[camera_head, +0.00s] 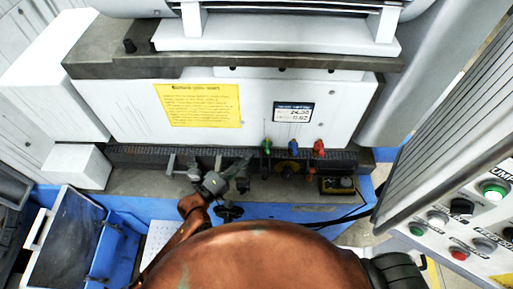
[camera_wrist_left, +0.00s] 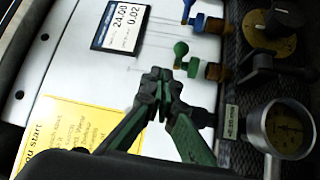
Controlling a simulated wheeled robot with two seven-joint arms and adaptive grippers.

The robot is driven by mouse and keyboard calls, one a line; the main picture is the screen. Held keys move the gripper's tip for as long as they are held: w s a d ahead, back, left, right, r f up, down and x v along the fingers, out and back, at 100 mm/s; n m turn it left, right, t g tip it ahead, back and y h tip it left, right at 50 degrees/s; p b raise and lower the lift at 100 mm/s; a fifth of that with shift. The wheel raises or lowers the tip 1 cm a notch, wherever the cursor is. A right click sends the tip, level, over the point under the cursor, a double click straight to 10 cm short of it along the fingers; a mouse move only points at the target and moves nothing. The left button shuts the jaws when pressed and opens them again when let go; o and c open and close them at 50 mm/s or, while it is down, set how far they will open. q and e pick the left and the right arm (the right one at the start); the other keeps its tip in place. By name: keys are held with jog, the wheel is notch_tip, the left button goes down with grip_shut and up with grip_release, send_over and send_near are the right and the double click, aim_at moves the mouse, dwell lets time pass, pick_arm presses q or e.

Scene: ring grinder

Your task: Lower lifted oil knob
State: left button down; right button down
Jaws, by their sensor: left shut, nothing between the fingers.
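Three small coloured knobs stand in a row on the machine's front ledge in the head view: a green knob (camera_head: 267,146), a blue knob (camera_head: 293,147) and a red knob (camera_head: 319,148). Which one is lifted I cannot tell. My left gripper (camera_head: 247,163) is shut and empty, just left of the green knob. In the left wrist view its fingertips (camera_wrist_left: 158,82) are together close to the green knob (camera_wrist_left: 180,50), with no clear contact. The blue knob (camera_wrist_left: 188,10) is beyond it at the top edge. The red knob is outside that view. My right gripper is not in view.
A yellow sign (camera_head: 200,105) and a small display label (camera_head: 293,112) are on the white panel behind. A dial gauge (camera_wrist_left: 288,130) and a black rotary knob (camera_wrist_left: 283,20) stand near the knobs. A button panel (camera_head: 460,225) is at the right.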

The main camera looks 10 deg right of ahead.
pick_arm(q)
jog(key=v, duration=0.5)
jog(key=shift+s+a+f, duration=0.1)
jog(key=shift+s+a, duration=0.15)
jog(key=shift+a, duration=0.05)
dwell(0.4)
